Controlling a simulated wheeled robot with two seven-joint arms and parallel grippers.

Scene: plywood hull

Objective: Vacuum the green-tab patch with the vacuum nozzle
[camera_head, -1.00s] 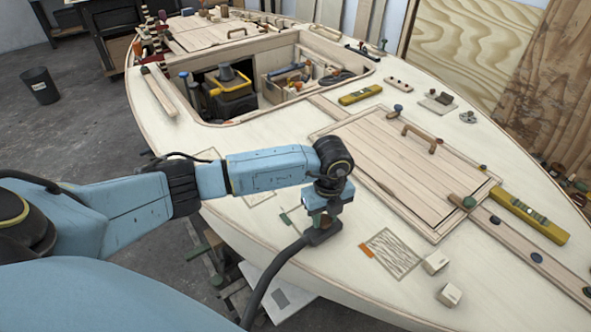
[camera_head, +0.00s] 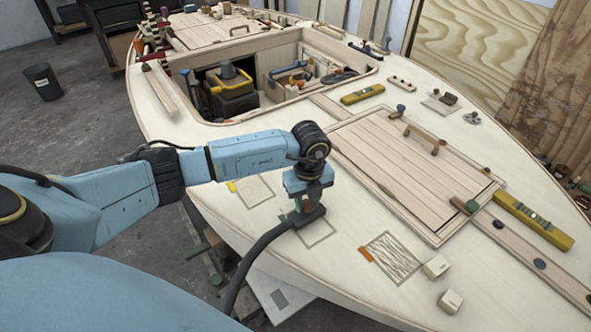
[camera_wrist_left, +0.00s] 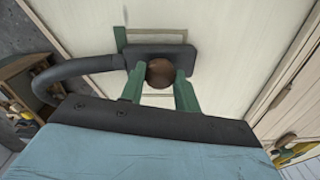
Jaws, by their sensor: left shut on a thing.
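My left gripper (camera_head: 310,200) is shut on the dark vacuum nozzle (camera_head: 306,217) by its round brown knob (camera_wrist_left: 160,73). A black hose (camera_head: 262,252) runs from the nozzle down to the left. The nozzle is over the green-tab patch (camera_head: 319,237), a thin outlined area on the pale deck, and hides much of it. A bit of the green tab (camera_head: 284,217) shows left of the nozzle. In the left wrist view, part of an outline with green (camera_wrist_left: 119,38) shows beyond the nozzle. Whether the nozzle touches the deck is unclear. My right gripper is out of view.
A yellow-tab patch (camera_head: 255,193) lies to the left and an orange-tab patch (camera_head: 393,252) with wavy lines to the right. Two small pale blocks (camera_head: 436,267) (camera_head: 450,301) sit beyond that. A planked hatch (camera_head: 395,170) and an open cockpit (camera_head: 215,115) lie behind.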

